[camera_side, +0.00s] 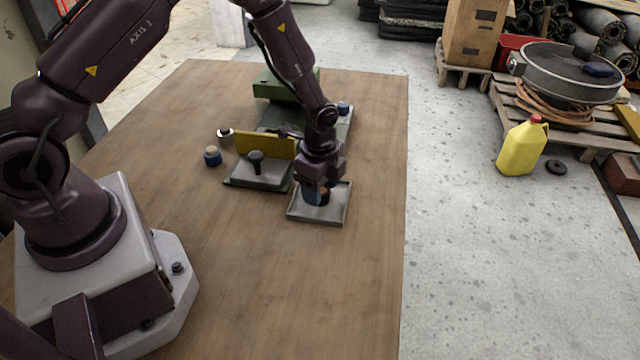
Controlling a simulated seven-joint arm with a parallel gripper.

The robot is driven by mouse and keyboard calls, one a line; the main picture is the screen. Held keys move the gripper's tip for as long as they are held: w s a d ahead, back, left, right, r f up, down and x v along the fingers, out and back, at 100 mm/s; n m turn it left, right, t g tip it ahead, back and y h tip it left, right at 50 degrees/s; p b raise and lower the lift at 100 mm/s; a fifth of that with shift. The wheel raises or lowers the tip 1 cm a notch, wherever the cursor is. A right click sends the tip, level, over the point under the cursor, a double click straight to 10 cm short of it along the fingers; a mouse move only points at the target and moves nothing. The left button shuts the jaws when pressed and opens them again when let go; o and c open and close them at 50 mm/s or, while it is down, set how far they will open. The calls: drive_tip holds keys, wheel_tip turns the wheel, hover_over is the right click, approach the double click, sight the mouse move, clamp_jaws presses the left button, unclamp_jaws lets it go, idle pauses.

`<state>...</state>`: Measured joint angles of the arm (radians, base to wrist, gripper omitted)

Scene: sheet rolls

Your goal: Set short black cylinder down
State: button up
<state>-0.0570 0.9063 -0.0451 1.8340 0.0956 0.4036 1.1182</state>
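My gripper (318,190) points down over a small grey square tray (337,214) with a raised rim, near the middle of the table. A dark bluish shape with a brownish patch shows at the fingertips, low over the tray. The fingers and wrist hide most of it, so I cannot tell whether it is a held cylinder, or whether it touches the tray. A short dark cylinder with a pale top (225,137) stands on the table to the left. A short blue-black cylinder with a tan top (212,157) stands in front of it.
A grey plate (240,182) left of the tray carries a black knob-like piece (256,160) and an upright yellow panel (262,145). Behind are a green block (275,85) and a small blue cylinder (344,108). The wooden table (300,290) is clear in front.

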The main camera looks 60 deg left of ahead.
drive_tip(key=shift+o, duration=0.9)
drive_tip(key=shift+r, duration=0.1)
drive_tip(key=s+r+n+t, duration=0.1)
drive_tip(key=s+r+n, duration=0.2)
drive_tip(key=r, duration=1)
drive_tip(key=s+r+n+t, duration=0.1)
drive_tip(key=s+r+n, duration=0.15)
drive_tip(key=r, duration=1.05)
drive_tip(key=s+r+n+t, duration=0.1)
drive_tip(key=s+r+n, duration=0.2)
drive_tip(key=s, duration=0.4)
drive_tip(key=s+r+n+t, duration=0.2)
drive_tip(key=s+r+n, duration=0.2)
drive_tip(key=s, duration=0.3)
drive_tip(key=shift+s+d+n+t, duration=0.2)
drive_tip(key=shift+d+n+t, duration=0.1)
drive_tip(key=shift+d+n, duration=0.15)
drive_tip(key=shift+r, duration=0.1)
